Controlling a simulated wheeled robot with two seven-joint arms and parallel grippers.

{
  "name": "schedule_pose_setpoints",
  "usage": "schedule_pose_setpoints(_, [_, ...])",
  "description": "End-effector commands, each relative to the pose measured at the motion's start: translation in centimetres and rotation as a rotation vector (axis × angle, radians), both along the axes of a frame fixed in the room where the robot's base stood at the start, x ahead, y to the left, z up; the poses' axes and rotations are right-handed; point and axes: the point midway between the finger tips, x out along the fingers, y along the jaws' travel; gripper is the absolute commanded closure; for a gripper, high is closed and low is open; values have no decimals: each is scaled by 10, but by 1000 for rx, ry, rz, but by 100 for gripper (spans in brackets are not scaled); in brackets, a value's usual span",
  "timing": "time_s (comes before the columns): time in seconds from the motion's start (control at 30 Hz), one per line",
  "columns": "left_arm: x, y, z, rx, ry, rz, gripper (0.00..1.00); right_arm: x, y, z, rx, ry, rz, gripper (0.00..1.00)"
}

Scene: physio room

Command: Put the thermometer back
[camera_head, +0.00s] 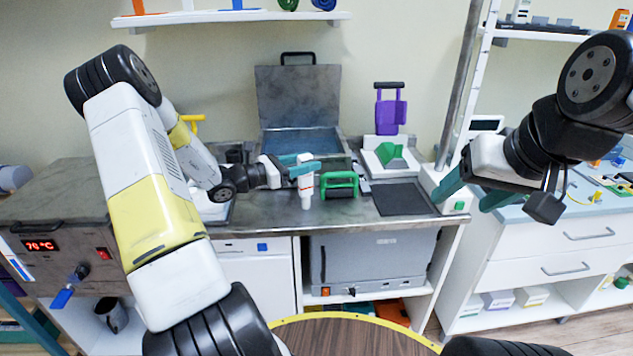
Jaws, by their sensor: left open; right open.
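A white upright object (306,191), which looks like the thermometer, is at the middle of the grey worktop (265,228). My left gripper (306,167) is open at its upper part, with teal fingers beside or around it. I cannot tell whether they touch it, and the fingers hide some of its top. My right gripper (472,196) is open and empty at the right, over the gap between the worktop and the white drawer unit. I cannot tell which holder belongs to the thermometer.
A green-handled item (339,182) stands just right of the white object. Behind are an open grey case (299,95), a purple item (390,112) and a green wedge (390,155) on a white base. A dark mat (402,199) lies bare.

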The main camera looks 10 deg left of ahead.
Motion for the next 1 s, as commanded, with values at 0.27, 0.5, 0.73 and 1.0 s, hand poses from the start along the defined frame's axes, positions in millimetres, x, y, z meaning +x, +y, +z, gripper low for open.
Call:
schedule_pose_setpoints(0.27, [18,-22,-1,1,1,1,52,0,0,0,0,0,0,37])
schedule_pose_setpoints(0.5, [17,-22,-1,1,1,0,71,0,0,0,0,0,0,37])
schedule_pose_setpoints(0.73, [17,-22,-1,1,1,0,100,0,0,0,0,0,0,37])
schedule_pose_setpoints(1.0, [17,-22,-1,1,1,0,100,0,0,0,0,0,0,37])
